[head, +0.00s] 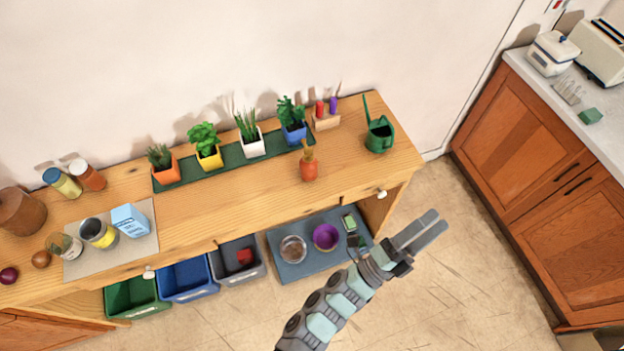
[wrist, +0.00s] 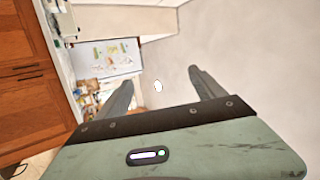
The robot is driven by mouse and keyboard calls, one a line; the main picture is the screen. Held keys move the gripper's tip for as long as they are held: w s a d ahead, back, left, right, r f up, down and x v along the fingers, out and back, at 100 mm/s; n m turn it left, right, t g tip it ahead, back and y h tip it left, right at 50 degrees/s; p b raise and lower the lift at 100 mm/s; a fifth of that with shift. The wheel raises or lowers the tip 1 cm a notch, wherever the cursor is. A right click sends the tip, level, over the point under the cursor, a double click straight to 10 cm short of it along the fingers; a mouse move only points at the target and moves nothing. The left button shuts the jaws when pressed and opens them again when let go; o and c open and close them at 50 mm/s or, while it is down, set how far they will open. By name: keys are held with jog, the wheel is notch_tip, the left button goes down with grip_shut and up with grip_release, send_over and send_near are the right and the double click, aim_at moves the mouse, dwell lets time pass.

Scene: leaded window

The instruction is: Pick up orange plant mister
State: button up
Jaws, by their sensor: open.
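The orange plant mister (head: 309,166) stands upright on the wooden bench top, in front of the row of potted plants and left of the green watering can (head: 379,134). My gripper (head: 434,222) is in the air to the right of the bench's front right corner, apart from the mister. In the wrist view my gripper (wrist: 163,85) has its two fingers spread wide with nothing between them. The wrist view faces a pale wall and a far part of the room; I cannot make out the mister there.
Potted plants stand on a green mat (head: 228,160). A wooden holder (head: 326,120) with red and purple items is behind the mister. A grey mat (head: 320,261) with bowls lies low in front. Wooden cabinets (head: 530,140) stand at right. Bench top around the mister is clear.

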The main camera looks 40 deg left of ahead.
jog(key=w+a+f+m+g+y+b, duration=0.1)
jog(key=w+a+f+m+y+b, duration=0.15)
jog(key=a+f, duration=0.35)
jog(key=w+a+f+m+g+y+b, duration=0.2)
jog(key=a+f+y+b, duration=0.15)
jog(key=f, duration=0.55)
jog(key=m+g+y+b, duration=0.6)
jog(key=y+b, duration=0.3)
jog(key=y, duration=0.3)
send_near(309, 171)
jog(key=shift+n, duration=0.25)
jog(key=x, duration=0.5)
jog(key=shift+a+f, duration=0.2)
jog(key=shift+a, duration=0.05)
jog(key=x, duration=0.4)
jog(key=shift+w+a+r+p, duration=0.1)
jog(key=shift+w+p, duration=0.1)
jog(key=shift+p, duration=0.2)
jog(key=shift+w+a, duration=0.2)
jog(key=shift+w, duration=0.2)
jog(key=shift+w+a, duration=0.35)
jog(key=shift+a, duration=0.05)
jog(key=shift+x, duration=2.2)
